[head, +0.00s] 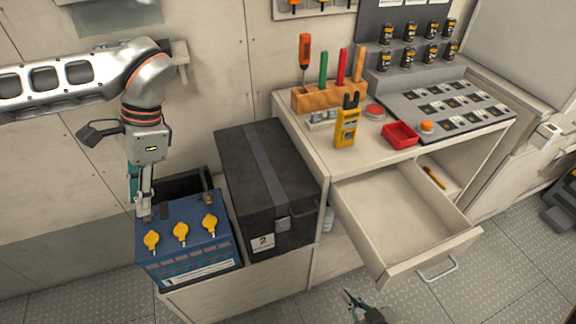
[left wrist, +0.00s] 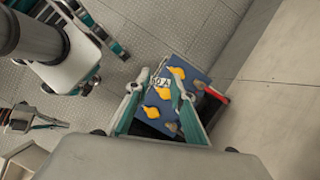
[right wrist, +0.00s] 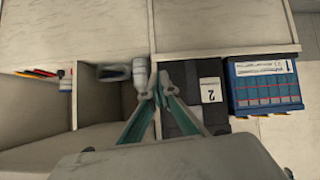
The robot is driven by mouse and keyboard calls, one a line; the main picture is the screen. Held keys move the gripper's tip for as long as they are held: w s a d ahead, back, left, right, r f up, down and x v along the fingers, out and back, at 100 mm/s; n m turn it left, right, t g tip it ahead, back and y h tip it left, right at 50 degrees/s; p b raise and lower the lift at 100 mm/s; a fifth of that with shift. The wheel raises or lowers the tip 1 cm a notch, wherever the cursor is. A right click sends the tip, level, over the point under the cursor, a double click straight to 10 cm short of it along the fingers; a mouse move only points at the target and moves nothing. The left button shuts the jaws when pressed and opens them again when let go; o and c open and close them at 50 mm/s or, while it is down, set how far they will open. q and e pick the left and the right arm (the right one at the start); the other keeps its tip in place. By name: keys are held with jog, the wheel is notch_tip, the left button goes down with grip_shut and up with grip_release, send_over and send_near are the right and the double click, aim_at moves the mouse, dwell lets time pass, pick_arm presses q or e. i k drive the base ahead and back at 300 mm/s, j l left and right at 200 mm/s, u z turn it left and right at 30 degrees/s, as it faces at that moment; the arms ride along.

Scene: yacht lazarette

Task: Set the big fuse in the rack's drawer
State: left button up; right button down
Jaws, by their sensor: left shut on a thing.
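My left gripper (head: 146,203) hangs just above the back left part of the blue battery box. In the left wrist view its fingers (left wrist: 160,82) are shut on the big fuse (left wrist: 161,79), a pale piece with a dark "50A"-like marking. The fuse is hard to make out in the head view. The drawer (head: 405,212) is pulled out of the pale bench at the right and looks empty, well away from the left gripper. My right gripper (head: 352,298) is low, in front of and left of the drawer; its fingertips (right wrist: 155,92) meet with nothing visible between them.
The blue box (head: 195,245) bears several yellow knobs. A black box (head: 270,185) stands between it and the bench. The benchtop holds a tool block (head: 328,95), a yellow meter (head: 346,125), a red tray (head: 400,135) and a grey panel (head: 445,105). The drawer's handle (head: 440,270) juts forward.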

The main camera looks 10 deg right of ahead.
aim_at(362, 209)
jog(key=k+l, duration=0.1)
jog(key=l, duration=1.05)
jog(key=i+l+z, duration=0.1)
jog(key=l, duration=0.2)
jog(key=i, duration=0.3)
